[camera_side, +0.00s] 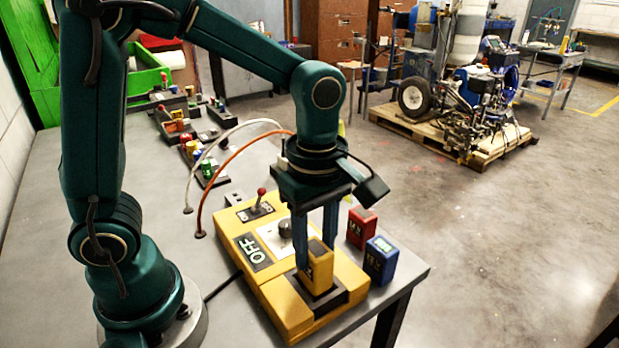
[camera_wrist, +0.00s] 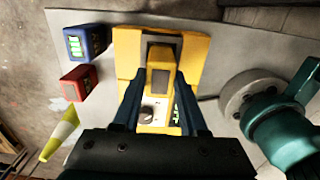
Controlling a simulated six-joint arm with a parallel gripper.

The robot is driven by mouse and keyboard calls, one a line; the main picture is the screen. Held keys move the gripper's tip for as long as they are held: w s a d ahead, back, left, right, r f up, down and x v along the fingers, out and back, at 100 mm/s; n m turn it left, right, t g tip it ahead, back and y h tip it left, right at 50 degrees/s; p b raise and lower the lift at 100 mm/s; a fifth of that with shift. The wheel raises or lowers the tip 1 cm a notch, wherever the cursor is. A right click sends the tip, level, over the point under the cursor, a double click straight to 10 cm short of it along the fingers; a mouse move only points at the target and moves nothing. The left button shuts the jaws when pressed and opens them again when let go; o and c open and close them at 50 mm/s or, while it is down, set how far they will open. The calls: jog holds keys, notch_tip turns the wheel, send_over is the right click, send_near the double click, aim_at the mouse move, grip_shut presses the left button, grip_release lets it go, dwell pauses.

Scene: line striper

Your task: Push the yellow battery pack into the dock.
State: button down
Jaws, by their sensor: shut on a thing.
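The yellow battery pack (camera_side: 318,268) stands upright at the black dock (camera_side: 340,292) on the near end of the yellow box (camera_side: 280,303). Its lower end is at the dock opening; how deep it sits I cannot tell. My gripper (camera_side: 316,250) points down and is shut on the pack, with a blue finger on either side. In the wrist view the pack (camera_wrist: 160,73) shows between the fingers, with the dark dock just beyond it on the yellow box (camera_wrist: 128,50).
A red pack (camera_side: 361,227) and a blue pack (camera_side: 381,260) stand right of the box, near the table edge. The box carries a red-tipped lever (camera_side: 261,196), a knob (camera_side: 286,228) and an OFF panel (camera_side: 253,252). White and orange cables arch behind it. Small parts lie farther back.

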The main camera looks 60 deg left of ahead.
jog(key=shift+f, duration=1.45)
dwell(0.4)
jog(key=shift+c, duration=1.8)
grip_release()
jog(key=o, duration=0.3)
jog(key=shift+r, duration=0.15)
jog(key=shift+r, duration=3.4)
jog(key=shift+r, duration=0.1)
